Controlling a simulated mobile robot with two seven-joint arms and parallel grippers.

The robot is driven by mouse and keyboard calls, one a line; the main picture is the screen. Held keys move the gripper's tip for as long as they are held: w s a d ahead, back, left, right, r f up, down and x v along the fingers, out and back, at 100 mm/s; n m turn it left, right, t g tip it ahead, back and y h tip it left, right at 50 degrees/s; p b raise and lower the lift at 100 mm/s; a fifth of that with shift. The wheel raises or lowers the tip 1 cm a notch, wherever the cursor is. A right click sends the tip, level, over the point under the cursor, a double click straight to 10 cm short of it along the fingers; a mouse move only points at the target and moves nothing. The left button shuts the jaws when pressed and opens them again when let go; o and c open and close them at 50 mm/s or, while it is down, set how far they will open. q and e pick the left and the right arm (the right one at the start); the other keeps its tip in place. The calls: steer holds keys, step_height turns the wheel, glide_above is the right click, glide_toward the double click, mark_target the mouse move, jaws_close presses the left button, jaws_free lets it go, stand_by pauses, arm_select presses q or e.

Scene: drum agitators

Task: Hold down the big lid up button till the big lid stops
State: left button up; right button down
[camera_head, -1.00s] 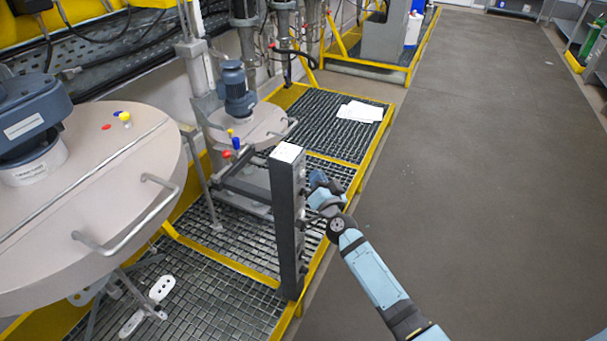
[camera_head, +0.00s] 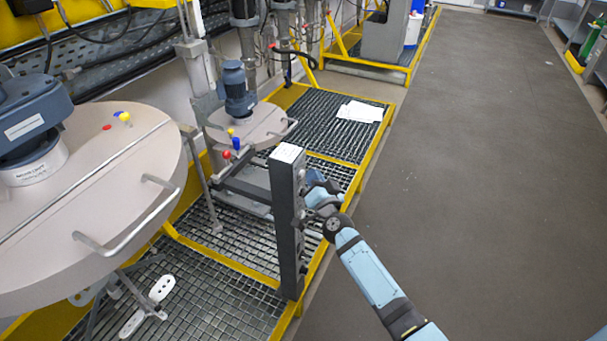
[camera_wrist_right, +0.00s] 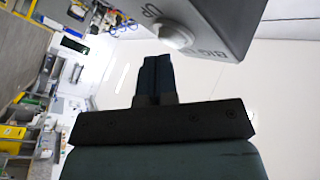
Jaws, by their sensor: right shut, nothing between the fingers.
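The big lid (camera_head: 90,205) is a large pale pink-beige disc with a curved handle and a blue-grey motor on top, at the left in the head view. A dark control post (camera_head: 288,230) stands upright in the middle. My right gripper (camera_head: 314,186) is at the upper right side of this post, partly hidden behind it. In the right wrist view, the big lid up button (camera_wrist_right: 174,36) is a round pale knob beside the letters "UP" and a partly cut-off "BIG L". My shut, empty fingers (camera_wrist_right: 155,62) point at it from close by; I cannot tell whether they touch. My left gripper is not shown.
A smaller lid (camera_head: 250,127) with a blue motor is behind the post. Yellow-edged grating (camera_head: 200,300) lies under the machines. White papers (camera_head: 360,112) lie on the far grating. The grey floor (camera_head: 470,200) at the right is clear.

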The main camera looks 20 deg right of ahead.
steer(key=shift+w+a, duration=0.35)
stand_by(3.0)
stand_by(2.2)
steer(key=shift+s+d, duration=0.65)
steer(key=shift+s, duration=0.05)
steer(key=shift+s, duration=0.1)
steer(key=s+d, duration=0.1)
steer(key=s+d+p, duration=0.1)
steer(key=s+d, duration=0.1)
steer(key=shift+s+d, duration=0.15)
steer(key=shift+s, duration=0.1)
stand_by(0.4)
steer(key=s+a+f+n+g+y+p, duration=0.1)
steer(key=s+a+f+n+g+p, duration=0.1)
steer(key=s, duration=0.8)
steer(key=s+a+f+n+g+y+p, duration=0.1)
steer(key=s+a+n, duration=0.4)
steer(key=s, duration=0.5)
steer(key=s+a+f+n+g+y+p, duration=0.2)
steer(key=s+a+f+n+g+p, duration=0.1)
steer(key=s, duration=0.7)
step_height(320, 180, down, 2)
steer(key=a+n+g, duration=0.1)
steer(key=a+g, duration=0.1)
steer(key=shift+s+a+g+p, duration=0.15)
steer(key=shift+a+g+p, duration=0.15)
steer(key=shift+a, duration=0.1)
